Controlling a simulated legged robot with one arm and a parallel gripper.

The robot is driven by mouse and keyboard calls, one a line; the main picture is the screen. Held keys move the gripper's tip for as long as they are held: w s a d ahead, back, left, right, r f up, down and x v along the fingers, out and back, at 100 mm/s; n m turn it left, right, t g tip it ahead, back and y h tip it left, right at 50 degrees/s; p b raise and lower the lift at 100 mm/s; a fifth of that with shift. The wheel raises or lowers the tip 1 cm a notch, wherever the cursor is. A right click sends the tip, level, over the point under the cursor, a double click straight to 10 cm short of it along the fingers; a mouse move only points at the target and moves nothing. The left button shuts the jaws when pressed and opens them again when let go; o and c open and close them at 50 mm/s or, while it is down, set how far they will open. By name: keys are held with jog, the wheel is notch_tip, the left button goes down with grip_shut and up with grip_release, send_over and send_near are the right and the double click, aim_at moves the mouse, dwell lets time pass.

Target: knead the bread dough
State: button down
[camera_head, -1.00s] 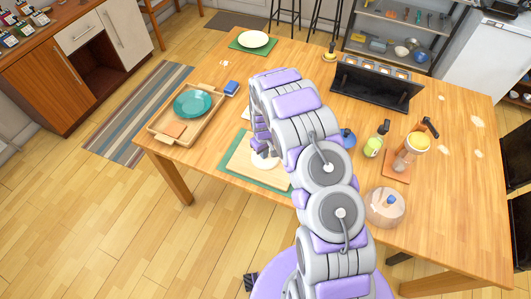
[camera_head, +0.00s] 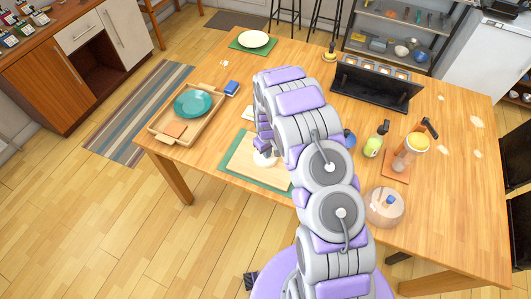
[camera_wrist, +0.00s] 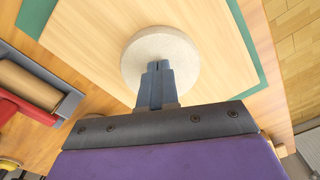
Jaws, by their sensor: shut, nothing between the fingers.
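The bread dough (camera_wrist: 183,52) is a pale round lump on a light wooden board (camera_wrist: 95,32). In the head view the dough (camera_head: 264,158) sits on the board (camera_head: 240,158), partly hidden by my arm. My gripper (camera_wrist: 158,68) is shut and empty, its fingertips over the near part of the dough. I cannot tell whether the tips touch it. A green mat (camera_wrist: 247,30) shows under the board.
A wooden tray (camera_head: 158,129) with a teal plate (camera_head: 192,104) stands left of the board.

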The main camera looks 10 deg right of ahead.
jog(key=shift+w, duration=0.1)
dwell(0.8)
jog(key=shift+w+a, duration=0.3)
jog(key=shift+w, duration=0.2)
